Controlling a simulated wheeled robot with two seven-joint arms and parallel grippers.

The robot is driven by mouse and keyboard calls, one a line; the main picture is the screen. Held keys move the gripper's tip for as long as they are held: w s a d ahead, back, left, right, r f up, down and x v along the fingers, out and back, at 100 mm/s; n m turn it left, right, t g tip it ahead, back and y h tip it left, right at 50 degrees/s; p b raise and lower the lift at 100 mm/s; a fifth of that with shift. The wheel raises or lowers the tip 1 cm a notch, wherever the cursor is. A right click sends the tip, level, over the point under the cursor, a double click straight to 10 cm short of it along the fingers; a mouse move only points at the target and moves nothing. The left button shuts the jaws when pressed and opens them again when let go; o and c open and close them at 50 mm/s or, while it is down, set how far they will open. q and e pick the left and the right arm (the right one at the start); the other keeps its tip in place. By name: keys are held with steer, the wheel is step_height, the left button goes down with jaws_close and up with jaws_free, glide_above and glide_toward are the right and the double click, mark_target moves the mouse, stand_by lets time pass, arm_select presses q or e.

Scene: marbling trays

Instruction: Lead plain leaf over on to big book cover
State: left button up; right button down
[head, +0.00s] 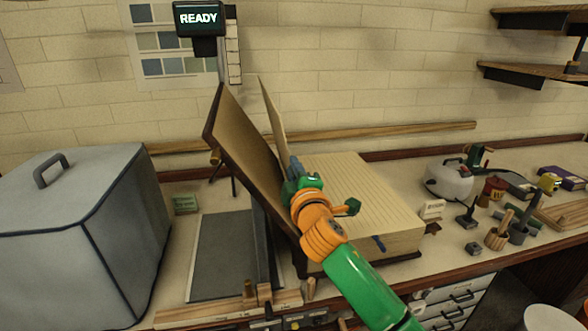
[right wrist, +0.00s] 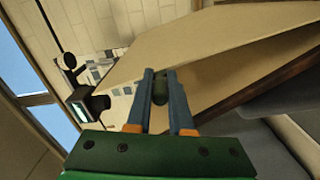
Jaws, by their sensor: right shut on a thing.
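The big book lies open on the bench, its lined page block (head: 365,195) to the right. Its big book cover (head: 235,140) stands up and leans left, tan inside with a dark edge. The plain leaf (head: 270,108) stands steeply between cover and page block, apart from the cover at its top. My right gripper (head: 294,166) is shut on the leaf near its free edge. The right wrist view shows the fingers (right wrist: 160,82) at the edge of the leaf (right wrist: 210,48), with the cover (right wrist: 255,97) behind it. My left gripper is not in view.
A grey covered box (head: 80,235) with a handle stands at the left. A dark flat panel (head: 222,255) lies left of the book. A white kettle-like pot (head: 448,178) and small tools stand at the right. A READY display (head: 198,18) hangs above.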

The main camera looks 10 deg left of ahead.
steer(key=c, duration=0.8)
jaws_free()
steer(key=b+v, duration=0.2)
steer(key=v, duration=0.5)
